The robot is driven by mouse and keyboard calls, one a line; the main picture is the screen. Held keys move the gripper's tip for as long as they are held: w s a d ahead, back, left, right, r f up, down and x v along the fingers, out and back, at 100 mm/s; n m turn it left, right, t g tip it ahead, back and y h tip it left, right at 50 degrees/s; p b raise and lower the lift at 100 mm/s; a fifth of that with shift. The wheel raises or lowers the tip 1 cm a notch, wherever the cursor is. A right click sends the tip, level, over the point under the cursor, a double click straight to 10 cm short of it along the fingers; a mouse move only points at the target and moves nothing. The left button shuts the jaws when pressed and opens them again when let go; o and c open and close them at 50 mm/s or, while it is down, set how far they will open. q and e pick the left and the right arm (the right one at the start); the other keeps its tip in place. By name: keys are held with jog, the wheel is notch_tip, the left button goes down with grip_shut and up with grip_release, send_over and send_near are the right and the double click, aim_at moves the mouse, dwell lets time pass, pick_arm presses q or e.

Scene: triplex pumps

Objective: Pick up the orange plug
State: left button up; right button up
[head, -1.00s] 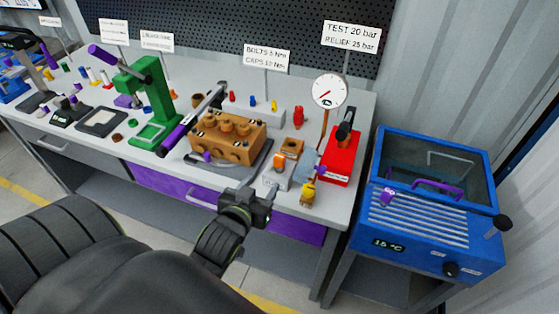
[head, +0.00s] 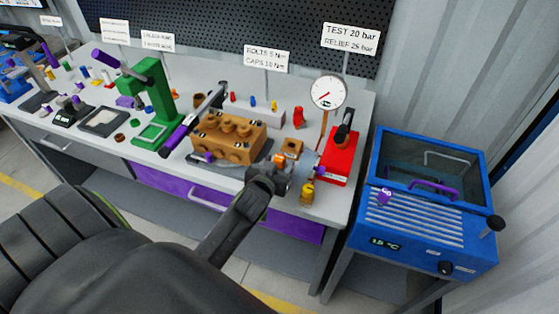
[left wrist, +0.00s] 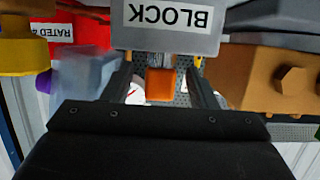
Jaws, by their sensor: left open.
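The orange plug (head: 280,158) shows at the front right of the bench, just beyond my left gripper (head: 276,172). In the left wrist view the orange plug (left wrist: 160,84) is a small orange block between the two dark fingers of my left gripper (left wrist: 162,88). The fingers are open, with a gap on either side of the plug. A grey block (left wrist: 165,40) with a label reading BLOCK is right by the plug. In the head view my gripper hides most of that block. My right gripper is not in view.
A brown pump body (head: 228,138) stands left of my gripper. A yellow part (head: 307,192) and a red test stand (head: 341,160) stand to the right, with a gauge (head: 328,92) above. A small brown block (head: 292,148) lies behind the plug. A blue heater (head: 430,235) stands beyond the bench's right end.

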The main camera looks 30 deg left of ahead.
pick_arm(q)
jog(key=shift+x, duration=0.75)
grip_shut()
